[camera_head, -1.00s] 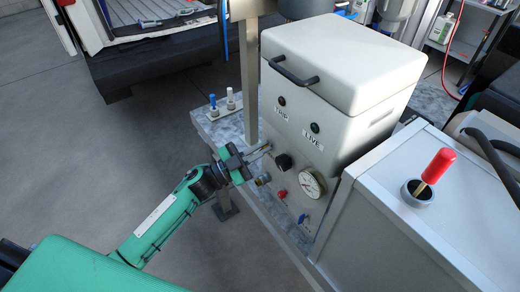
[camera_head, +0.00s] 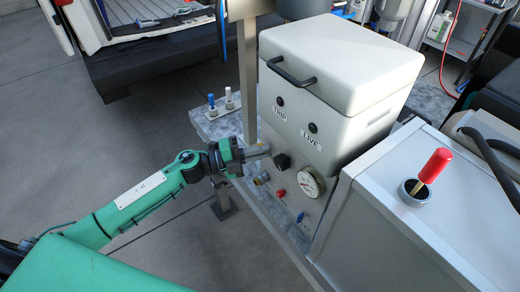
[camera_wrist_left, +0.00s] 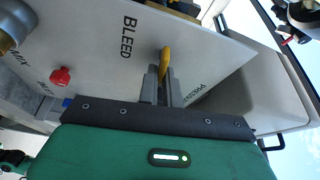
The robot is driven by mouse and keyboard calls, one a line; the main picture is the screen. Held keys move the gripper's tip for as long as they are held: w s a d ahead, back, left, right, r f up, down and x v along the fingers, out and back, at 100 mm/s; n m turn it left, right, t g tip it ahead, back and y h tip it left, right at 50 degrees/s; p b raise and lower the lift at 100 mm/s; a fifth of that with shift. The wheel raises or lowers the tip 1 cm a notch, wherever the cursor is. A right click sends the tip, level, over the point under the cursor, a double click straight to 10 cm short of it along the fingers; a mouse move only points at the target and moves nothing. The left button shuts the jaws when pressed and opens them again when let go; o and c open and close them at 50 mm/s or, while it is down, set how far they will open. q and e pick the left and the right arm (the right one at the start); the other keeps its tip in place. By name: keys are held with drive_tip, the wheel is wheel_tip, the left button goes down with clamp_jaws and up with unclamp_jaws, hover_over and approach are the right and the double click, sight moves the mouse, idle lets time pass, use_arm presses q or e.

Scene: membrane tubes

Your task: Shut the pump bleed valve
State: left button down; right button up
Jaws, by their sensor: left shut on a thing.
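The pump unit is a pale cabinet (camera_head: 345,125) with a front panel of knobs and a dial. In the left wrist view, the panel (camera_wrist_left: 100,75) carries the word BLEED beside a narrow yellow lever (camera_wrist_left: 165,60), the bleed valve's handle. My left gripper (camera_wrist_left: 163,82) is shut on this lever, one finger on each side. In the head view, my left gripper (camera_head: 258,152) is at the panel's left edge and hides the lever. My right gripper is in neither view.
A black knob (camera_head: 282,161), a red knob (camera_head: 281,193), a round gauge (camera_head: 312,182) and a blue lever (camera_head: 300,217) sit close by on the panel. A metal post (camera_head: 247,85) stands just behind my gripper. A grey box (camera_head: 400,220) is at right.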

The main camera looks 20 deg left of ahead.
use_arm(q)
drive_tip(key=shift+f+m+y, duration=0.15)
drive_tip(key=shift+m+y, duration=0.15)
drive_tip(key=shift+m, duration=0.5)
drive_tip(key=shift+g, duration=0.3)
drive_tip(key=c, duration=1.6)
unclamp_jaws()
drive_tip(key=shift+s+a+f, duration=0.1)
drive_tip(key=shift+s+a, duration=0.05)
drive_tip(key=shift+a, duration=0.15)
drive_tip(key=shift+b+v, duration=2.25)
drive_tip(key=shift+v, duration=4.3)
